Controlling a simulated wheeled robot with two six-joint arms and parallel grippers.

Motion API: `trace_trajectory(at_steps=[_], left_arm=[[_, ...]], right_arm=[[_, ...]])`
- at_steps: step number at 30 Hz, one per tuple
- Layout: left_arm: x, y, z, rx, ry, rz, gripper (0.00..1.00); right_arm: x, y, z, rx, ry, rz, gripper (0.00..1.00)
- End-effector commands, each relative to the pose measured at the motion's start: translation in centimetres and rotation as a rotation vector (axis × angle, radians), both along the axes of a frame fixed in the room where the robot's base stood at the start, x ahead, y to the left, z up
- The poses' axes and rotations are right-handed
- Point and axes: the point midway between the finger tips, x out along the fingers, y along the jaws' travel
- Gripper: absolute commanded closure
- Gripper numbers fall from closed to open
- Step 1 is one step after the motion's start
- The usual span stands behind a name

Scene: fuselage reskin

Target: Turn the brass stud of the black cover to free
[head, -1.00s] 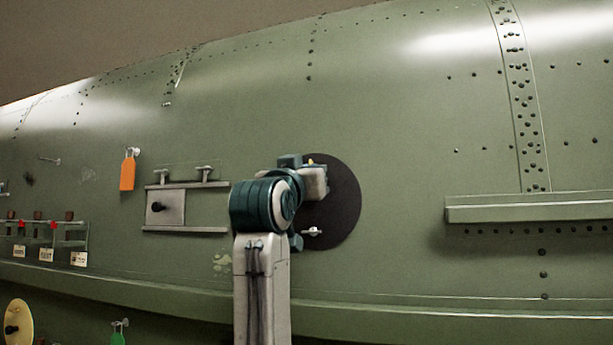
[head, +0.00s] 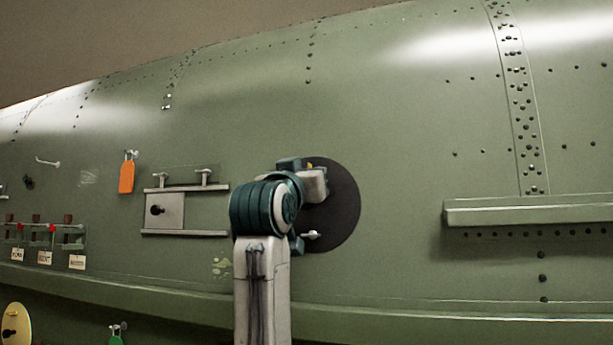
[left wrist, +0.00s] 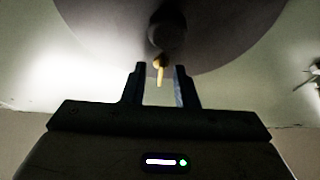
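The black cover (head: 345,205) is a round dark disc on the green fuselage skin, partly hidden behind my left arm in the head view. It fills the top of the left wrist view (left wrist: 215,40). The brass stud (left wrist: 160,70) shows there near the disc's edge, below a dark round knob (left wrist: 167,35). My left gripper (left wrist: 159,84) is open, with one finger on each side of the stud's end in the picture. I cannot tell whether either finger touches it. In the head view the fingertips are hidden behind the wrist (head: 314,184). My right gripper is not in view.
A railed panel (head: 165,210) with T-handles and an orange tag (head: 127,177) are to the left. A ledge (head: 530,210) juts out at the right. The skin between cover and ledge is clear.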

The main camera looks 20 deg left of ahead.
Motion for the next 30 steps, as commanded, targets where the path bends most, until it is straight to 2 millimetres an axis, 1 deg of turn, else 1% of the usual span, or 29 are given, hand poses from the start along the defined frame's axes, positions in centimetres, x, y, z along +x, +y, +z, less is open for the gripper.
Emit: trace_trajectory(at_steps=[2, 5, 12, 15, 18, 22, 30], left_arm=[[-0.5, 0.0, -0.4, 0.000, -0.002, 0.000, 0.74], [-1.8, 0.0, -1.1, 0.000, -0.004, 0.000, 0.74], [-6.4, 0.1, -3.1, -0.001, -0.005, 0.000, 0.74], [-7.9, 0.2, -3.7, -0.001, -0.004, -0.001, 0.74], [-9.1, 0.2, -4.0, -0.001, -0.003, -0.001, 0.74], [-9.8, 0.2, -4.2, 0.000, -0.001, -0.001, 0.74], [-9.9, 0.2, -4.2, 0.000, 0.000, 0.000, 0.74]], right_arm=[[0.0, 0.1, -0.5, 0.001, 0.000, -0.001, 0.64], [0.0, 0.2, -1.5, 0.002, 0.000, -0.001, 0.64], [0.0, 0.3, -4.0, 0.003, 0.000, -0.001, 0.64], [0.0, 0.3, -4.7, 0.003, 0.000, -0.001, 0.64], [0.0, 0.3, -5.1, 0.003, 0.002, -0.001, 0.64], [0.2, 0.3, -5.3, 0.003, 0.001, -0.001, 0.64], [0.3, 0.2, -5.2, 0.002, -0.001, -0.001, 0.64]])
